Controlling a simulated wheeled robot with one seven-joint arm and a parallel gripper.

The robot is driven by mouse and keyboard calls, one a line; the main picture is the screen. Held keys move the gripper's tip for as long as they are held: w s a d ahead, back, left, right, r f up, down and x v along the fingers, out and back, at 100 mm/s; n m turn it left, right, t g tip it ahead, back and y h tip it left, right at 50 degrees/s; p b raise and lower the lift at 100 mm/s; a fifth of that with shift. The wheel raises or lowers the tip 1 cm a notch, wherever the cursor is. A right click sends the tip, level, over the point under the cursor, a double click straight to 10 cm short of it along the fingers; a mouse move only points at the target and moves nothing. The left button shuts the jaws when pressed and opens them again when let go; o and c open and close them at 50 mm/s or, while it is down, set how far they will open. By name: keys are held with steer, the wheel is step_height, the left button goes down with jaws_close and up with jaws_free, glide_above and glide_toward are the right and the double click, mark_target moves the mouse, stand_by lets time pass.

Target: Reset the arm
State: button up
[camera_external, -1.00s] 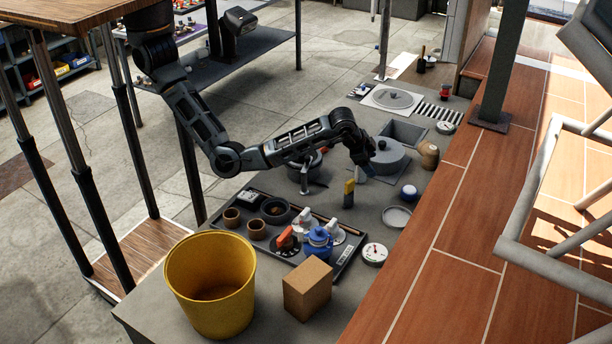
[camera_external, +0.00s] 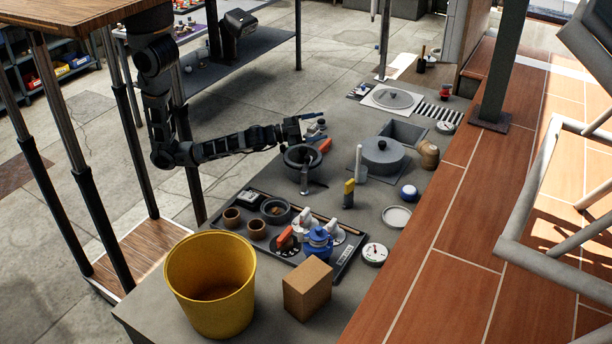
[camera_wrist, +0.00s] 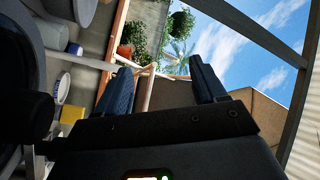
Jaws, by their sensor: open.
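My gripper (camera_external: 318,124) is at the end of my arm, above the far left part of the grey counter, over the dark pot (camera_external: 303,160). In the wrist view my gripper (camera_wrist: 165,85) shows two dark fingers spread wide apart with nothing between them. The wrist view looks outward past the fingers to sky, plants and a wooden frame. My arm is folded back toward the left, with its elbow low and its forearm nearly level.
Below stand a grey lidded pot (camera_external: 383,158), a yellow-topped bottle (camera_external: 349,193), a tray (camera_external: 345,250) of cups and a teapot, a yellow bucket (camera_external: 211,285) and a cardboard box (camera_external: 308,288). A wooden table (camera_external: 75,15) with dark legs is at left. A tiled ledge (camera_external: 450,240) runs along the right.

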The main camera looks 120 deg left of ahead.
steer(key=s+d+f+m+t+h, duration=0.1)
steer(key=s+d+m+t+h, duration=0.15)
steer(key=s+d+h, duration=0.65)
steer(key=s+d+f+m+t+h, duration=0.15)
steer(key=s+d+m, duration=0.4)
steer(key=d, duration=0.75)
steer(key=s+d+f+n+g, duration=0.1)
steer(key=s+d+n+g, duration=0.1)
steer(key=s+n, duration=0.4)
steer(key=s+d+f+n+g+h+p, duration=0.1)
steer(key=s+d+f+n+g, duration=0.1)
steer(key=s+n, duration=0.4)
steer(key=s+g, duration=0.1)
steer(key=s, duration=0.3)
steer(key=shift+d, duration=0.3)
steer(key=shift+f+h, duration=0.1)
steer(key=shift+h, duration=0.15)
steer(key=shift+c, duration=0.4)
